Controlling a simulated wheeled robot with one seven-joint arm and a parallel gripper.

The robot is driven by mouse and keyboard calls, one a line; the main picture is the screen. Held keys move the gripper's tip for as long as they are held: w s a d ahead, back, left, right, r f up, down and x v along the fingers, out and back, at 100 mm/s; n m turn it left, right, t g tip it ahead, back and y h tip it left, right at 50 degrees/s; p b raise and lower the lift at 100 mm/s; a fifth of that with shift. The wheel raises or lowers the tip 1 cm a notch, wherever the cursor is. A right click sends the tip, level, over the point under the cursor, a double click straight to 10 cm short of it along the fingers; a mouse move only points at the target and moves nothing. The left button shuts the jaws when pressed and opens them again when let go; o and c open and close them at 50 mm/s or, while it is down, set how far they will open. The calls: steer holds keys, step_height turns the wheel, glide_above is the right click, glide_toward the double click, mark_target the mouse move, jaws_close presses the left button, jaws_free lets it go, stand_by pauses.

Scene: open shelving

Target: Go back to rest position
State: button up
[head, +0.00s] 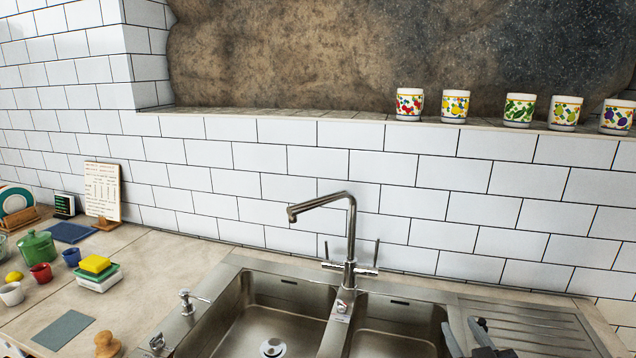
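My gripper (462,325) shows at the bottom right edge in the head view, over the right side of the sink. Its two dark grey fingertips stand apart, with a gap between them and nothing visible held there. The rest of my gripper and arm is cut off by the frame. The steel double sink (228,310) lies in front of the tiled wall, with a tall tap (350,235) between its basins. My gripper is to the right of the tap and apart from it.
The left counter (150,262) holds a green pot (38,248), small cups, a yellow sponge (95,264) on stacked containers, and a recipe stand (103,190). Several patterned cups, including one at the left (409,104), line the wall ledge. The drainboard (530,325) looks bare.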

steer(key=s+a+f, duration=0.1)
steer(key=s+a, duration=0.1)
steer(key=s, duration=1.3)
steer(key=s+a+f+m+g, duration=0.1)
steer(key=s+a, duration=0.2)
steer(key=s, duration=1.2)
steer(key=s+a+f+m, duration=0.1)
steer(key=s+a+f, duration=0.1)
steer(key=s, duration=1.3)
steer(key=shift+s+a+g+y, duration=0.2)
steer(key=shift+a+g+y, duration=0.2)
steer(key=shift+a, duration=0.25)
